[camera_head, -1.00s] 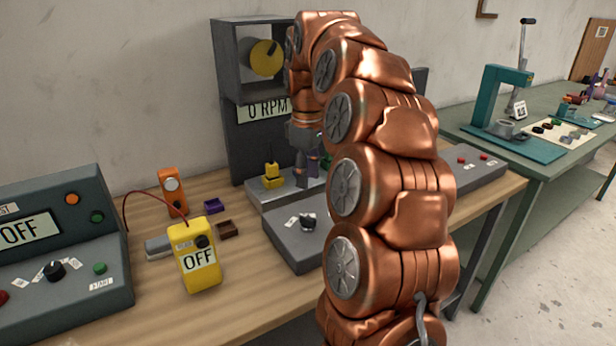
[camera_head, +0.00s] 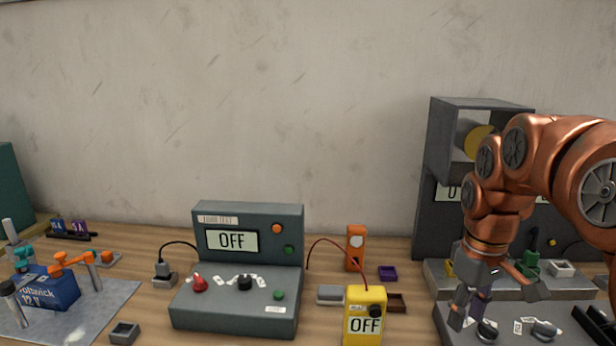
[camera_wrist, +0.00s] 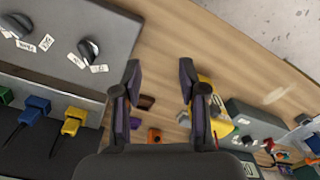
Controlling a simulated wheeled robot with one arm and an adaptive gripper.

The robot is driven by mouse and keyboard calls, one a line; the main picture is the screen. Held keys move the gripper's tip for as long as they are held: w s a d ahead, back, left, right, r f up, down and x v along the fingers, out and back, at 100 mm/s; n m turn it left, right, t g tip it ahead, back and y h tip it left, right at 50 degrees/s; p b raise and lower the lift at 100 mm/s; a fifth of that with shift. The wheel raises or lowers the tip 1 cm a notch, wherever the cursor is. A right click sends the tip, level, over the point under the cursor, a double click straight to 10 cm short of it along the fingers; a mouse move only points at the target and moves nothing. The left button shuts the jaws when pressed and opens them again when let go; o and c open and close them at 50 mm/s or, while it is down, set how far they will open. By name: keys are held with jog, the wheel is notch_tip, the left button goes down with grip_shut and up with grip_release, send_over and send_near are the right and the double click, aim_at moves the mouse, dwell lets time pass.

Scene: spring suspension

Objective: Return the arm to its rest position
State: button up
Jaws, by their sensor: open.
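My copper-coloured arm (camera_head: 540,165) reaches in from the right edge of the head view and bends down at its far end. My gripper (camera_head: 497,298) hangs at the end of it, fingers apart, in front of the grey machine and over or beside its low knob panel (camera_head: 562,318). In the wrist view, the two dark fingers of my gripper (camera_wrist: 160,72) are spread with nothing between the tips. Bare wood of the workbench (camera_wrist: 185,25) shows beyond them. How high the gripper is above the bench I cannot tell.
A grey tester reading OFF (camera_head: 245,303) stands mid-bench. A yellow meter (camera_head: 364,322) and an orange device (camera_head: 355,248) stand left of my gripper. The tall grey machine (camera_head: 437,190) is behind it. A blue battery (camera_head: 50,290) sits far left. Small purple and brown trays lie near the meter.

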jog(key=s+a+f+m+p, duration=0.1)
jog(key=s+a+f+m, duration=0.1)
jog(key=s, duration=0.9)
jog(key=s+a+f+m+g+p, duration=0.1)
jog(key=s+a+f, duration=0.4)
jog(key=s, duration=0.6)
jog(key=shift+s+a+f+m+p, duration=0.3)
jog(key=shift+a+m+p, duration=0.3)
jog(key=shift+a+m, duration=0.35)
